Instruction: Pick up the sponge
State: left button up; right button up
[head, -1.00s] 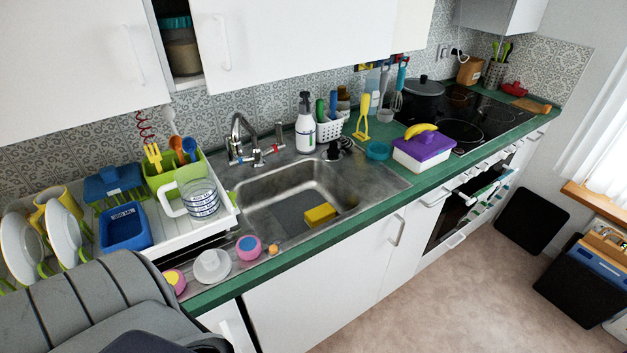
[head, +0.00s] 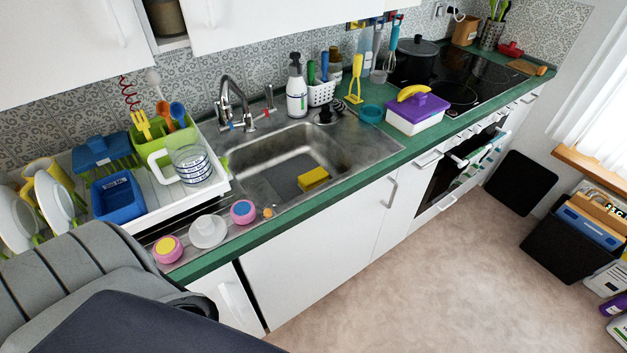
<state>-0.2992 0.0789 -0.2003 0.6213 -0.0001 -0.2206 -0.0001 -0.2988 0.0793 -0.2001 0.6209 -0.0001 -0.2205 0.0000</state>
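The yellow sponge (head: 313,179) lies in the metal sink (head: 262,152), on the basin floor toward its right side. It looks like a plain yellow block beside a grey patch on the basin floor. Neither of my grippers shows in the head view. Grey and dark parts of my own body fill the lower left corner, well apart from the sponge.
A faucet (head: 232,105) stands behind the sink. A purple-lidded box (head: 418,113) with a banana stands right. The floor (head: 400,290) in front is clear.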

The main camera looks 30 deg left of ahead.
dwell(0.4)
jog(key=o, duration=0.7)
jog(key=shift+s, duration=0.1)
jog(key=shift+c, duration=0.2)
